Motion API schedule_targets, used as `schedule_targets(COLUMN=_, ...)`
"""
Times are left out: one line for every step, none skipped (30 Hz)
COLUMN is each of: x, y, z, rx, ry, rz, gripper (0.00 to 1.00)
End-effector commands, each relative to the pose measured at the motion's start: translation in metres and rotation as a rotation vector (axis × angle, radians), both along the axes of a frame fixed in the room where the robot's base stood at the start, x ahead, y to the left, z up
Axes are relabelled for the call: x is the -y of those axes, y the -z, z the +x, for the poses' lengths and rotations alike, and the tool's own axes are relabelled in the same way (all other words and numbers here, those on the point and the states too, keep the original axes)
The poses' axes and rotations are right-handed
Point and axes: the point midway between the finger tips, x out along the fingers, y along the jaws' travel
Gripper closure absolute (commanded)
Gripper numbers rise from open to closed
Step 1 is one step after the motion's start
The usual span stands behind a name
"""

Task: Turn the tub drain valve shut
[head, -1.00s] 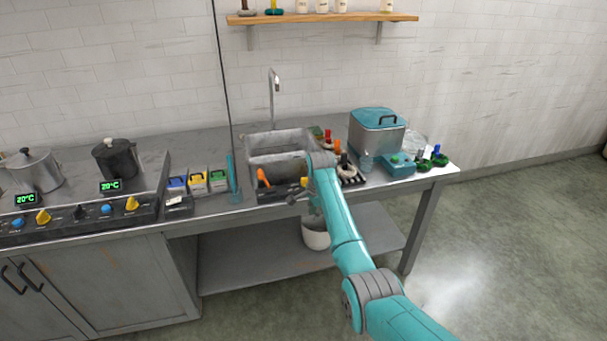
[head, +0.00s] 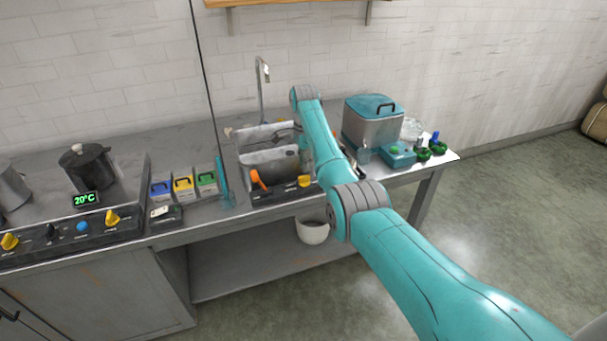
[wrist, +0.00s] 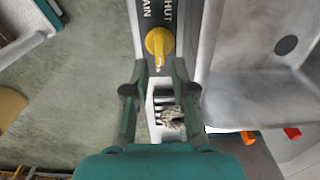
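In the head view a yellow knob (head: 304,181) shows on the front panel below the tub. My gripper (wrist: 160,68) is open and empty in the wrist view. Its two fingertips lie just short of the knob, one to each side of its line; I cannot tell their height above it. In the head view the gripper is hidden by my arm. The grey tub (wrist: 250,95) has a dark round drain (wrist: 286,45).
A faucet (head: 262,90) rises behind the tub. A lidded steel box (head: 373,125) and a teal device (head: 397,157) stand to the right. A white bucket (head: 312,230) sits below.

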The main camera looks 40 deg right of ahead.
Motion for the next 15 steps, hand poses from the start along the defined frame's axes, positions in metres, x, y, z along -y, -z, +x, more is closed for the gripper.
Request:
schedule_targets(x=0.000, y=0.009, z=-0.001, rx=-0.003, ry=0.000, rz=0.001, gripper=0.75)
schedule_targets(x=0.000, y=0.014, z=0.000, rx=-0.002, ry=0.000, rz=0.001, gripper=0.75)
schedule_targets(x=0.000, y=0.021, z=0.000, rx=-0.002, ry=0.000, rz=0.001, gripper=0.75)
schedule_targets(x=0.000, y=0.025, z=-0.001, rx=-0.003, ry=0.000, rz=0.001, gripper=0.75)
schedule_targets(x=0.000, y=0.029, z=0.000, rx=-0.002, ry=0.000, rz=0.001, gripper=0.75)
schedule_targets(x=0.000, y=0.034, z=0.000, rx=-0.002, ry=-0.001, rz=0.001, gripper=0.75)
schedule_targets(x=0.000, y=0.038, z=0.000, rx=-0.002, ry=-0.001, rz=0.001, gripper=0.75)
schedule_targets(x=0.000, y=0.041, z=0.000, rx=-0.002, ry=-0.001, rz=0.001, gripper=0.75)
schedule_targets(x=0.000, y=0.044, z=0.000, rx=-0.001, ry=-0.001, rz=0.000, gripper=0.75)
schedule_targets(x=0.000, y=0.046, z=0.000, rx=-0.001, ry=-0.001, rz=0.000, gripper=0.75)
schedule_targets(x=0.000, y=0.048, z=0.000, rx=-0.001, ry=-0.001, rz=0.000, gripper=0.75)
schedule_targets(x=0.000, y=0.049, z=0.000, rx=-0.001, ry=-0.001, rz=0.000, gripper=0.75)
schedule_targets(x=0.000, y=0.050, z=0.000, rx=0.000, ry=-0.001, rz=0.000, gripper=0.75)
schedule_targets(x=0.000, y=0.051, z=0.000, rx=0.000, ry=-0.001, rz=0.000, gripper=0.75)
schedule_targets(x=0.000, y=0.052, z=0.000, rx=0.000, ry=-0.001, rz=0.000, gripper=0.75)
